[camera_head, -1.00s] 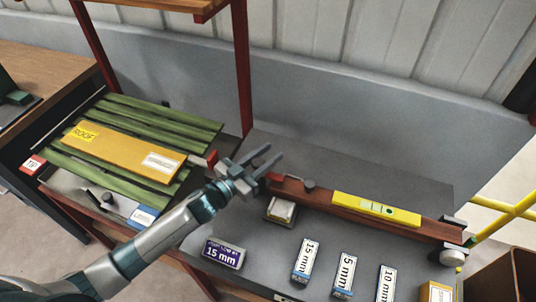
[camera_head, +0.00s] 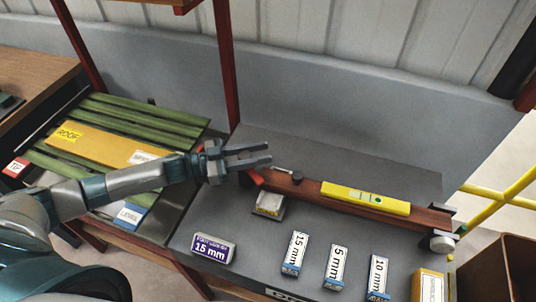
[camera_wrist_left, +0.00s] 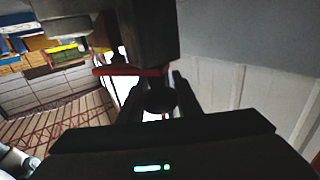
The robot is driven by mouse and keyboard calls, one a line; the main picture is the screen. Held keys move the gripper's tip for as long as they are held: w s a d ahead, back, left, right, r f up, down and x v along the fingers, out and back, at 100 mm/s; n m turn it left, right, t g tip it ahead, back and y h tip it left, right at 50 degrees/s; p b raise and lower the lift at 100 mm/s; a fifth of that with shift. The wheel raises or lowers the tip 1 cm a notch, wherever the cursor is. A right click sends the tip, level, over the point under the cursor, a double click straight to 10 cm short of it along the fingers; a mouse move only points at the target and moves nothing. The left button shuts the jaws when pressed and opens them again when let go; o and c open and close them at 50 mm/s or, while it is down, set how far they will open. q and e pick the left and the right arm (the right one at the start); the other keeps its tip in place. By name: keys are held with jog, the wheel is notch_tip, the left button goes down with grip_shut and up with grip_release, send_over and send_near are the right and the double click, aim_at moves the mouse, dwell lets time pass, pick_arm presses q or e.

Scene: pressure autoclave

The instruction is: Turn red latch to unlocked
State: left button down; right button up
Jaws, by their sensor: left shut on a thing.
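The red latch (camera_head: 255,179) shows as a small red piece at the left end of the brown beam (camera_head: 310,188), partly hidden by my left gripper. My left gripper (camera_head: 270,155) reaches in from the left over that end, its fingers pointing right. In the left wrist view a dark round knob (camera_wrist_left: 160,97) sits between the two dark fingers, and the gripper is shut on it. A red bar (camera_wrist_left: 130,71) lies right beside the knob. How the knob and bar join is too dark to tell. My right gripper is not in view.
A yellow level (camera_head: 365,198) lies on the beam. Labelled blocks, such as the purple 15 mm one (camera_head: 212,248), stand along the grey tabletop's front. A yellow ROOF board (camera_head: 100,146) lies on green slats at left. A red post (camera_head: 226,70) stands behind the gripper.

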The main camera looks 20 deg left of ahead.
aim_at(241, 158)
pick_arm(q)
jog(key=shift+g, duration=0.3)
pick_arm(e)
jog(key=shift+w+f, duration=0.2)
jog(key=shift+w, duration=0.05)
pick_arm(q)
jog(key=c, duration=1.3)
grip_release()
jog(key=shift+c, duration=0.2)
jog(key=shift+s, duration=0.1)
jog(key=v, duration=0.1)
jog(key=b+v, duration=0.1)
jog(key=v, duration=0.1)
jog(key=b+v, duration=0.1)
jog(key=shift+s+a+f, duration=0.2)
jog(key=shift+a+f, duration=0.1)
jog(key=shift+a, duration=0.05)
jog(key=b+v, duration=0.2)
jog(key=v, duration=0.5)
jog(key=shift+b, duration=0.3)
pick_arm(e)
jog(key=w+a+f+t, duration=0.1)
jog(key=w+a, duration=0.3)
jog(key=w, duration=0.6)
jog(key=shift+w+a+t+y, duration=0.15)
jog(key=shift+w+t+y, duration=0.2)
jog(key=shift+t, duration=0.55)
